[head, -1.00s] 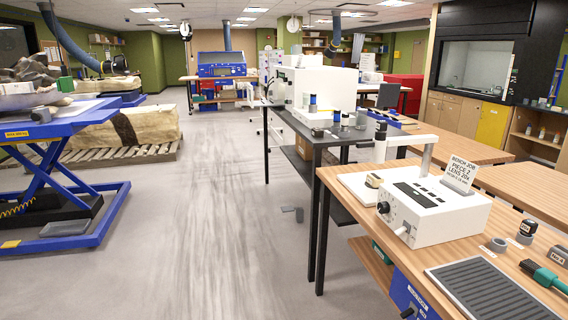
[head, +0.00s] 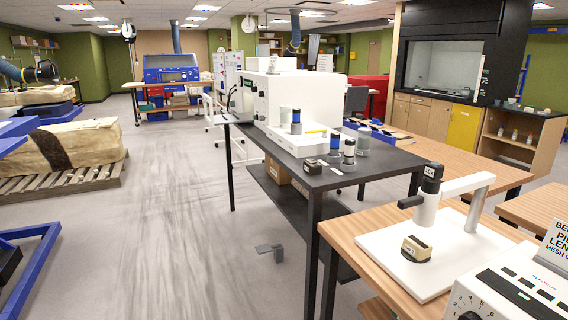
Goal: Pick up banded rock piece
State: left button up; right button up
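I cannot make out a piece that is clearly a banded rock. A small tan block with a dark top and a label (head: 416,248) sits on the white base plate (head: 400,262) of a microscope-like stand at the right. The stand's tube (head: 427,205) with its black labelled top rises just behind the block. A small dark block (head: 313,166) lies on the black table (head: 350,180), near its front edge; its surface is too small to read. Neither of my grippers is in view.
Blue-topped vials (head: 335,146) and jars stand on the black table beside a large white machine (head: 305,97). A white control box (head: 510,290) is at the lower right. A grey pedal (head: 271,250) lies on the floor. Open floor stretches left, towards a pallet (head: 65,180).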

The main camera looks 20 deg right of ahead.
aim_at(311, 166)
jog(key=i+z, duration=0.3)
jog(key=i, duration=0.15)
jog(key=i+j+z, duration=0.6)
jog(key=i, duration=0.2)
jog(key=l, duration=0.1)
